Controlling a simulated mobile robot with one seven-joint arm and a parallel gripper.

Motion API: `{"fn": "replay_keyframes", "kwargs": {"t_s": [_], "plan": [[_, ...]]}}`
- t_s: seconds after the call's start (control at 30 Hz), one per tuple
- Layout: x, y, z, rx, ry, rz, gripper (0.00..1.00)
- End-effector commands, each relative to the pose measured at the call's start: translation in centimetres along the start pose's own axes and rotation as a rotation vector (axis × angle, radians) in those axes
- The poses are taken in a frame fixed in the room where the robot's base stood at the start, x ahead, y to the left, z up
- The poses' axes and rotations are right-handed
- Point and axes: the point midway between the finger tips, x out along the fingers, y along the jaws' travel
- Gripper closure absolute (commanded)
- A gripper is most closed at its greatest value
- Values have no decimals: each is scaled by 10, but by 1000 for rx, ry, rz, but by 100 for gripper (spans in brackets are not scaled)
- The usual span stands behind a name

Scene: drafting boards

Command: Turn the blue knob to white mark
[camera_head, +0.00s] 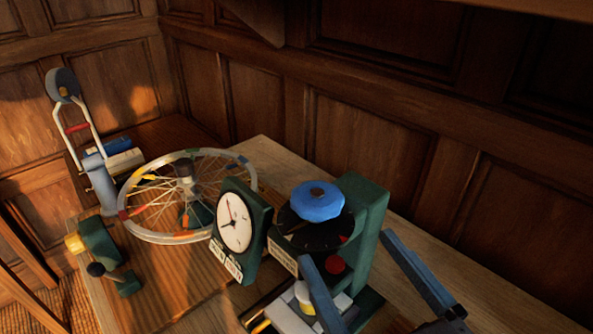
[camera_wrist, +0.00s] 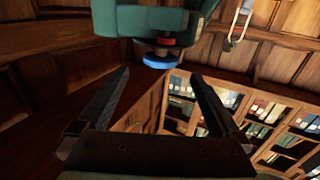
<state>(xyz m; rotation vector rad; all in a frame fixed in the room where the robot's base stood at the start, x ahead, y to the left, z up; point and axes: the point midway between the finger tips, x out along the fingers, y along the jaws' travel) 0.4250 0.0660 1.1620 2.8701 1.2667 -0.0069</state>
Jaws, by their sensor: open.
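The blue knob (camera_head: 318,200) is a round, lobed cap on a dark dial disc (camera_head: 312,232), which is on a green stand (camera_head: 368,215). I cannot make out a white mark for certain on the disc. My gripper (camera_head: 346,250) is open and empty, in front of the stand, its two blue-grey fingers spread apart. In the wrist view the blue knob (camera_wrist: 160,61) shows beyond and between the open fingertips (camera_wrist: 160,74), apart from both. The knob's far side is hidden.
A clock (camera_head: 235,222) stands close left of the dial. A spoked wheel (camera_head: 165,200) lies behind it. A red button (camera_head: 334,264) and a white cylinder (camera_head: 304,292) are low near the left finger. The tabletop (camera_head: 258,150) is bare behind the knob.

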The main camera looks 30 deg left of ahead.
Motion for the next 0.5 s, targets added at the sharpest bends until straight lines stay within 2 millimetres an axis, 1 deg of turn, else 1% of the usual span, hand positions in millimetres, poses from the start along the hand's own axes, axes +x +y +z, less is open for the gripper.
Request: {"fn": "replay_keyframes", "kwargs": {"t_s": [0.07, 0.17, 0.27, 0.5], "plan": [[2, -2, 2, 2, -1, -10, 0], [13, -2, 0, 3, -1, -13, 0], [31, -3, -1, 3, 0, -15, 0], [82, -4, -2, 1, -1, -13, 0]]}}
